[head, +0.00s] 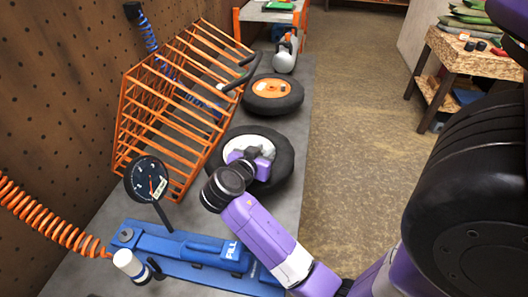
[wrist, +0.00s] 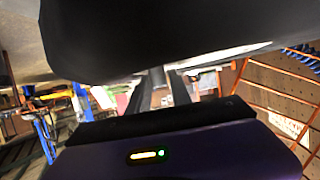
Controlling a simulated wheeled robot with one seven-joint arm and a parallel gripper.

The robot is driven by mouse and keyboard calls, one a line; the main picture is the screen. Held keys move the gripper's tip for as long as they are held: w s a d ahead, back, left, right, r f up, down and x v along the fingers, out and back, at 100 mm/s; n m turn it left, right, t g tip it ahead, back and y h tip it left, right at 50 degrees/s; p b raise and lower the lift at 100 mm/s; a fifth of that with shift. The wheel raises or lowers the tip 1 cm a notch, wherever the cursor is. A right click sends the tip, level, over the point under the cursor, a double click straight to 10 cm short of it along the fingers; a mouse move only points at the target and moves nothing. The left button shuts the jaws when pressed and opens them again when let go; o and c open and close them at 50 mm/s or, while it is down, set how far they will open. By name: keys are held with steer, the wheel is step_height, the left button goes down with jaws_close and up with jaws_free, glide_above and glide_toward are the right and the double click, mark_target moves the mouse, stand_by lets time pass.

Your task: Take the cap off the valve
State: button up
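The near wheel (head: 283,165), a black tyre with a white rim (head: 235,146), lies flat on the grey bench. My gripper's purple hand (head: 263,168) is over this wheel in the head view, and its fingers are hidden there. In the wrist view, the two dark fingers of my gripper (wrist: 160,82) stand apart, with a light gap between them. A small grey stub (wrist: 156,76) shows between their tips; I cannot tell whether it is the valve or its cap, or whether a finger touches it. A large dark surface, seemingly the tyre (wrist: 160,35), fills the top.
An orange wire cage (head: 165,95) stands left of the wheels. A second wheel with an orange rim (head: 272,92) lies behind. A dial gauge (head: 148,180) and a blue lift or inflator unit (head: 190,250) are in front. Open floor (head: 360,130) is to the right.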

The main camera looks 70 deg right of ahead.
jaws_close()
